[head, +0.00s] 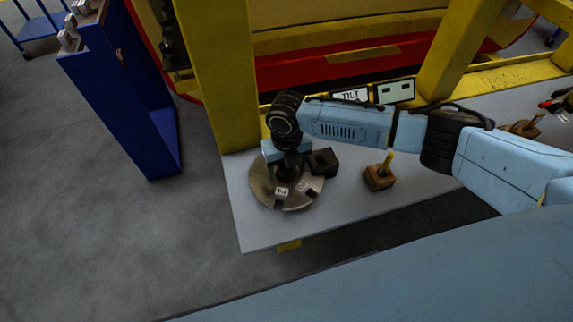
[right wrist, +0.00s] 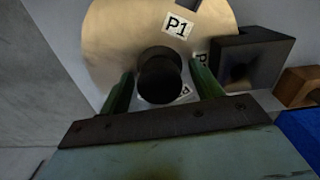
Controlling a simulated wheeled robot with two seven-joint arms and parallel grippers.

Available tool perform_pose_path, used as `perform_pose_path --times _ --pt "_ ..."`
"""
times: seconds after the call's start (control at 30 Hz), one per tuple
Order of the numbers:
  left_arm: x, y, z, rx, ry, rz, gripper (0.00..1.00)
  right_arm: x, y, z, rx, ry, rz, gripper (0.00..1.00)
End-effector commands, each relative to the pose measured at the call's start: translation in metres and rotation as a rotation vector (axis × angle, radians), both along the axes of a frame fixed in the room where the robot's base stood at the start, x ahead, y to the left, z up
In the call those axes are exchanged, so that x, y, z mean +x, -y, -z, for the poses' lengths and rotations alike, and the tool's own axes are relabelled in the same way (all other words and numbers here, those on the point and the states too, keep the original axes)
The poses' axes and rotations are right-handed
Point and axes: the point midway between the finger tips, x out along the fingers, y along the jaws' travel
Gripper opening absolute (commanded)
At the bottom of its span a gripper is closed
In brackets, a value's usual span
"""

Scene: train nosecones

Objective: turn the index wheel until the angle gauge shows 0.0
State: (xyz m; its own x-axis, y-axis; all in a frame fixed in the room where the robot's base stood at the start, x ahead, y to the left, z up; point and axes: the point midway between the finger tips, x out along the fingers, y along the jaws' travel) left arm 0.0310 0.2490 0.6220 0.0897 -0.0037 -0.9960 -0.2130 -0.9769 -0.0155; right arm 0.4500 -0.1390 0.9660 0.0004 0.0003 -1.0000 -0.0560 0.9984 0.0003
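The index wheel (head: 263,190) is a flat metal disc with white labels, lying on the grey bench. In the right wrist view the wheel (right wrist: 110,45) shows a P1 label and a dark round knob (right wrist: 160,75) standing up from it. My right gripper (head: 287,172) points down over the wheel. Its green fingers (right wrist: 162,78) stand either side of the knob, with narrow gaps visible, so it looks open. A sign reading TILT (head: 350,97) and a panel with two small dark windows (head: 394,91) stand behind my right arm. No angle is legible. My left gripper is out of view.
A dark block (head: 323,162) stands beside the wheel, close to the gripper. A brown block with a yellow peg (head: 380,175) sits to its right on the bench (head: 270,232). A blue cabinet (head: 120,90) stands left; a yellow frame (head: 222,75) rises behind.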

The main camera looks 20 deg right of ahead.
Motion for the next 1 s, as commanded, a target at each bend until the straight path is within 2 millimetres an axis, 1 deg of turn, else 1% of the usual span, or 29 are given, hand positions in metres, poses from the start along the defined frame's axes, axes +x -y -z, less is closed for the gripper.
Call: perform_pose_path --times 0.2,0.27,0.33,0.47,0.6,0.8,0.9,1.0 --pt "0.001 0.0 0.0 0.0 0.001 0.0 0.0 0.0 0.0 -0.001 0.0 0.0 0.0 0.65" --pt "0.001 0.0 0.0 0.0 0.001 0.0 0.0 0.0 0.0 -0.004 0.0 0.001 0.0 0.65" --pt "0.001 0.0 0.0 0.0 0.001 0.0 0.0 0.001 0.0 -0.012 0.001 0.002 0.0 0.65" --pt "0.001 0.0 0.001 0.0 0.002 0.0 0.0 0.001 0.0 -0.035 0.002 0.004 -0.001 0.65" --pt "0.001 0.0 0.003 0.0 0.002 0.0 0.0 0.001 0.0 -0.068 0.001 0.005 -0.001 0.65" --pt "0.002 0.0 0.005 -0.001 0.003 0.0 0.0 0.001 0.0 -0.108 0.001 0.003 -0.001 0.65" --pt "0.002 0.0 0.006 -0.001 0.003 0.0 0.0 0.001 0.0 -0.122 0.0 0.002 0.0 0.65" --pt "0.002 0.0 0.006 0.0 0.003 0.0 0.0 0.0 0.0 -0.13 0.001 0.001 0.0 0.65"
